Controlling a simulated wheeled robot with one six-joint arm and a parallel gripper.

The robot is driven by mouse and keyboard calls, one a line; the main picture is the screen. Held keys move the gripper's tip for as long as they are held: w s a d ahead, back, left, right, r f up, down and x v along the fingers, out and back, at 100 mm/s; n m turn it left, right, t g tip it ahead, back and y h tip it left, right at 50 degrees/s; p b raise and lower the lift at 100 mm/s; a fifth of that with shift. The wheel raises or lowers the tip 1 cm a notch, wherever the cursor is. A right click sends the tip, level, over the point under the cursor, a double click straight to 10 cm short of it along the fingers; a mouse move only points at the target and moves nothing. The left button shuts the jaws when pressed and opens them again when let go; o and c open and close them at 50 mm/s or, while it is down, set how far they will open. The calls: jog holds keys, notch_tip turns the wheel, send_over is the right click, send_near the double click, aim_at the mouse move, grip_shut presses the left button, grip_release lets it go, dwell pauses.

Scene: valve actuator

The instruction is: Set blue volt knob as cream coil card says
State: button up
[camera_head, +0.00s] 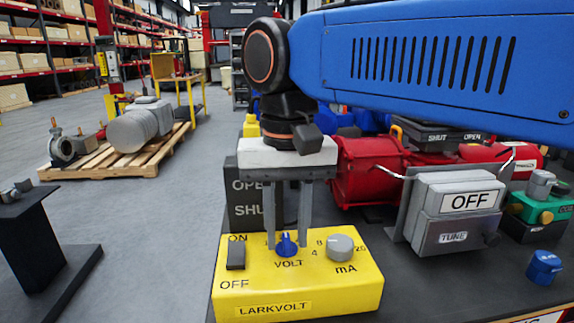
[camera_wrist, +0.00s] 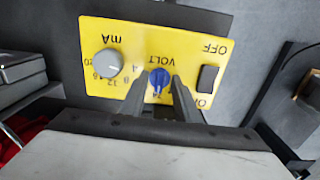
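The blue VOLT knob (camera_head: 287,245) is on the front of the yellow LARKVOLT box (camera_head: 300,290), between a black ON/OFF switch (camera_head: 236,257) and a grey mA knob (camera_head: 340,247). It also shows in the wrist view (camera_wrist: 160,79). My gripper (camera_head: 287,243) points down with one finger on each side of the blue knob; in the wrist view (camera_wrist: 159,88) the fingers stand close beside it, apart from each other. A narrow gap seems to show, but contact is unclear. The fingers hide part of the dial, and its pointer setting is hard to read. No readable cream coil card is seen.
A grey TUNE box (camera_head: 452,235) with an OFF plate stands right of the yellow box. A dark OPEN/SHUT panel (camera_head: 246,205) and red machinery (camera_head: 370,170) stand behind. A loose blue part (camera_head: 543,267) lies at right. A white label's edge (camera_head: 550,318) is cut off at bottom right.

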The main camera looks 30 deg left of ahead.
aim_at(287, 241)
notch_tip(287, 241, up, 17)
dwell(0.5)
jog(key=shift+r, duration=0.1)
dwell(0.3)
jog(key=w+d+f+m+t, duration=0.1)
jog(key=w+d+f, duration=0.35)
jog(key=d, duration=0.45)
jog(key=w+d+f+m+y, duration=0.1)
jog(key=w+d+f, duration=0.35)
jog(key=d, duration=0.55)
jog(key=w+d+f+m+t, duration=0.15)
jog(key=w+d+f, duration=0.3)
jog(key=d, duration=0.45)
jog(key=s+d+f+m, duration=0.1)
jog(key=s+d+f, duration=0.2)
jog(key=d+f, duration=0.4)
jog(key=s+d+f+m+t, duration=0.1)
jog(key=s+d+f, duration=0.2)
jog(key=d+f, duration=0.4)
jog(key=s+d+f+m+t+h, duration=0.1)
jog(key=s+d+f, duration=0.3)
jog(key=d+f, duration=0.4)
notch_tip(287, 241, down, 2)
jog(key=shift+f+m, duration=0.1)
jog(key=shift+m, duration=0.25)
